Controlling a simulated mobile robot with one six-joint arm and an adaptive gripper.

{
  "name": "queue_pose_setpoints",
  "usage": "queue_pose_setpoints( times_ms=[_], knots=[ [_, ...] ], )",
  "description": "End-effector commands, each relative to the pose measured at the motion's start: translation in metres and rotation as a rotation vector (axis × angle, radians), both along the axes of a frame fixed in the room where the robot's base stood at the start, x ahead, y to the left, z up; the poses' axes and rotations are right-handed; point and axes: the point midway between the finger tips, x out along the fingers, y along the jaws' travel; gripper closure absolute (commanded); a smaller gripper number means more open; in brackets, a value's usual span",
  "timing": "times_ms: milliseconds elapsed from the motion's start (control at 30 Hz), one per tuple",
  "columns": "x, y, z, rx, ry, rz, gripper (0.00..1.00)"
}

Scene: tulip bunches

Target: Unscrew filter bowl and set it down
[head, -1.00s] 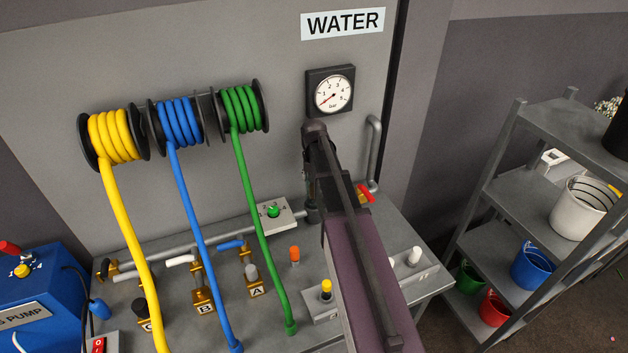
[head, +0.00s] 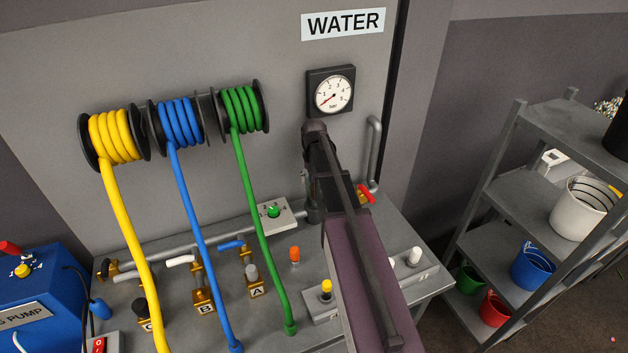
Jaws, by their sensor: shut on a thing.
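My arm reaches over the bench, and its upper link covers most of what lies behind it. My gripper (head: 310,192) shows only as a dark sliver at the left edge of the arm, low in front of the grey wall panel. It is shut on a dark piece at the pipe line, which I take for the filter bowl (head: 313,214). Only a small part of this piece shows beside the arm. The fingertips and the thread are hidden, so I cannot tell how far the bowl is unscrewed.
A pressure gauge (head: 332,92) hangs above, its needle low. A red-handled valve (head: 366,194) is close right of the arm. A green-knobbed plate (head: 273,212) and the green hose (head: 262,220) are to the left. Small coloured-topped fittings stand on the bench (head: 262,318).

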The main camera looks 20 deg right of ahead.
Motion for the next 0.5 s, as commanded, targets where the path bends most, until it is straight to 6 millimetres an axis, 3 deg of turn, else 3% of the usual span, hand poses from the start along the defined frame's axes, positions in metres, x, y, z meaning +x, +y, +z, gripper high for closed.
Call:
queue_pose_setpoints(
  times_ms=[333,367,433,500],
  knots=[
    [0.0026,-0.0002,0.0010,-0.001,-0.005,0.056,0.76],
    [0.0026,-0.0002,0.0010,-0.001,-0.005,0.056,0.22],
    [0.0025,-0.0002,0.0009,-0.001,-0.005,0.056,0.01],
    [0.0021,-0.0001,0.0008,-0.001,-0.004,0.055,0.00]
  ],
)
